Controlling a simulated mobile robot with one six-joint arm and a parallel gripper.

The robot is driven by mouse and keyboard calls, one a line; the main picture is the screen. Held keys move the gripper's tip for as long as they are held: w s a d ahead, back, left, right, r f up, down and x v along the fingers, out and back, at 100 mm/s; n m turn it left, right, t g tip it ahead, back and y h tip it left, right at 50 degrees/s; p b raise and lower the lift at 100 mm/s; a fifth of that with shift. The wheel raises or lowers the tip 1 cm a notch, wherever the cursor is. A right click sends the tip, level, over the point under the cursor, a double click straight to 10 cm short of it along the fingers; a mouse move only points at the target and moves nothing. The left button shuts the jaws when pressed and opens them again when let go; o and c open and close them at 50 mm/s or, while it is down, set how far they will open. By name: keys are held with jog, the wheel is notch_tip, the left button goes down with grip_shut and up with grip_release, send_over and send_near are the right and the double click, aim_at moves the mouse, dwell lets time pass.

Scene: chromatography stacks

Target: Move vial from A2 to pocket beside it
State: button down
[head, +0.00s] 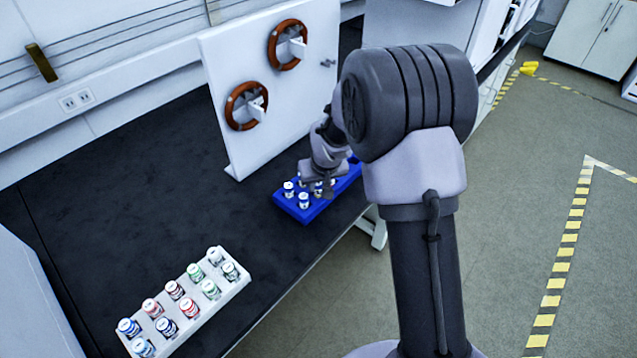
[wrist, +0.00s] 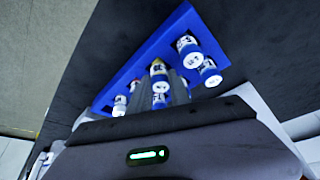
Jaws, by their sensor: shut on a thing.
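The blue rack (head: 293,207) stands on the dark bench near its front edge, with several white-capped vials in it. In the wrist view the rack (wrist: 128,72) fills the upper middle. My gripper (head: 322,186) is over the rack. In the wrist view my gripper (wrist: 162,88) is shut on a vial (wrist: 159,73) with a yellowish mark at its top. Other vials stand around it, two on the right (wrist: 188,50) (wrist: 209,73) and one on the left (wrist: 120,104). I cannot tell whether the held vial is clear of its pocket. Pocket labels cannot be read.
A white rack (head: 205,318) of several coloured vials stands on the bench at lower left. A white upright panel (head: 225,100) with two brown rings rises behind the blue rack. The bench (head: 110,220) between is clear.

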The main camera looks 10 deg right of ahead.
jog(key=c, duration=0.7)
grip_release()
jog(key=shift+r+p, duration=2.5)
jog(key=shift+r, duration=1.1)
jog(key=shift+f, duration=0.1)
